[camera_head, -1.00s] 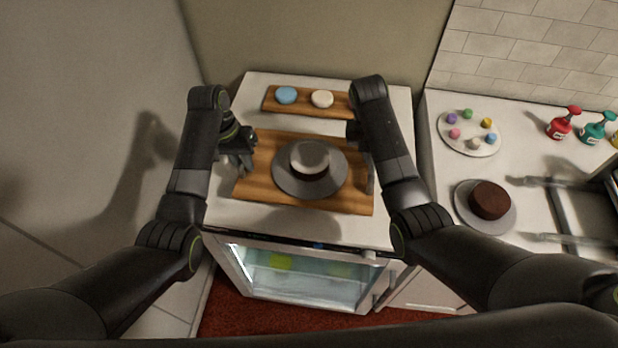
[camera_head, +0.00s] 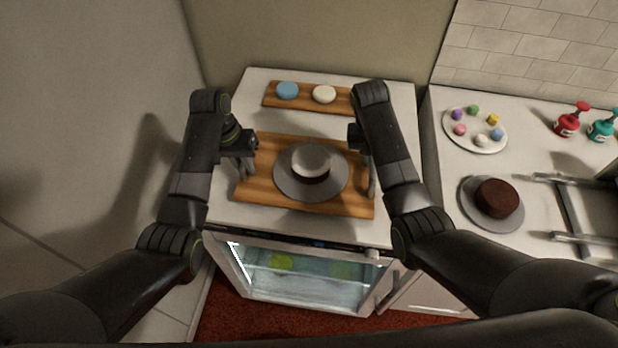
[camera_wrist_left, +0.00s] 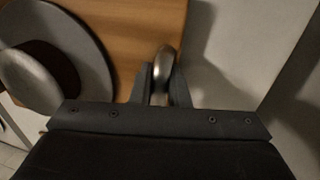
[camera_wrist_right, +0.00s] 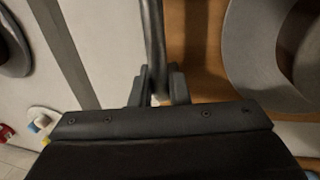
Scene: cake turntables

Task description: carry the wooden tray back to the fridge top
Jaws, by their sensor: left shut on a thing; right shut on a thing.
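The wooden tray (camera_head: 262,188) is over the white fridge top (camera_head: 394,205) in the head view; I cannot tell whether it touches the surface. It carries a grey turntable (camera_head: 282,183) with a dark cake under a pale top (camera_head: 311,160). My left gripper (camera_head: 245,168) is shut on the tray's left handle, a metal bar in the left wrist view (camera_wrist_left: 163,72). My right gripper (camera_head: 368,178) is shut on the right handle, a bar in the right wrist view (camera_wrist_right: 154,45). The arms hide parts of the tray's ends.
A small wooden board (camera_head: 306,101) with a blue disc (camera_head: 288,90) and a cream disc (camera_head: 324,94) lies behind the tray. On the right counter stand a plate of colored pieces (camera_head: 461,143), a chocolate cake (camera_head: 497,198) and pump bottles (camera_head: 566,126). The fridge door (camera_head: 300,280) is below.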

